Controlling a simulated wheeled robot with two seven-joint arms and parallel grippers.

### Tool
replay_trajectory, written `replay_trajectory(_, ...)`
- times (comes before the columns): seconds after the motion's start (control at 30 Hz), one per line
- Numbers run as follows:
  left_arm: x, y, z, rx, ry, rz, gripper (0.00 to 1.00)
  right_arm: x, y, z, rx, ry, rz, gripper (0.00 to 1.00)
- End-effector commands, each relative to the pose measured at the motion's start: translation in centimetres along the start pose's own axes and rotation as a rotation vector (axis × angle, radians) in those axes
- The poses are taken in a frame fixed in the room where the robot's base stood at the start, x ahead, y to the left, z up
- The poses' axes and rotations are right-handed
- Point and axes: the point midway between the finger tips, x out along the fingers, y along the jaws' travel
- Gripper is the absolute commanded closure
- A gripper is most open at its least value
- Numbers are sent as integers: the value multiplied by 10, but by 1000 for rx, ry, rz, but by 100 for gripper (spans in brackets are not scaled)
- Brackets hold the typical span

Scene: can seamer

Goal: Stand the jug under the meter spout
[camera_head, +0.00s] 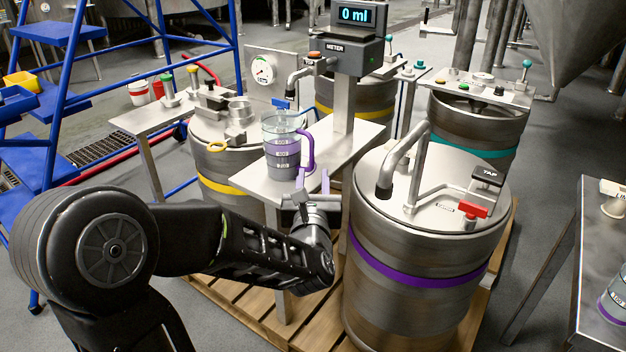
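A clear jug (282,146) with purple markings and a purple handle (308,152) stands upright on a metal shelf (262,186). The meter (346,52) reads 0 ml on its display. Its spout (293,84) comes out at the left and points down, above the jug's mouth; exact alignment is hard to judge from this angle. My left gripper (312,182) is just in front of the jug, below the handle. Its two fingers point up toward the handle and look apart, with a gap between them; contact with the handle is unclear. My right gripper is out of view.
A steel keg with a purple band (420,270) and tap stands close at the right of the shelf. A yellow-banded keg (225,150) is behind left. A side table (606,240) holds another marked vessel (614,298). Blue ladder frame (75,60) at left.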

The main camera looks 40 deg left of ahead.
Motion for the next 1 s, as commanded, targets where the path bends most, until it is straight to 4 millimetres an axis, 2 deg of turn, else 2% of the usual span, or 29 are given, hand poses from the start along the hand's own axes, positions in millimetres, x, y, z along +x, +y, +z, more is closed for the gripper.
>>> replay_trajectory(0.9,-4,0,0,0,0,0,67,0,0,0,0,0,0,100)
replay_trajectory(1.0,-4,-3,-5,23,12,-9,67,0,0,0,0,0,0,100)
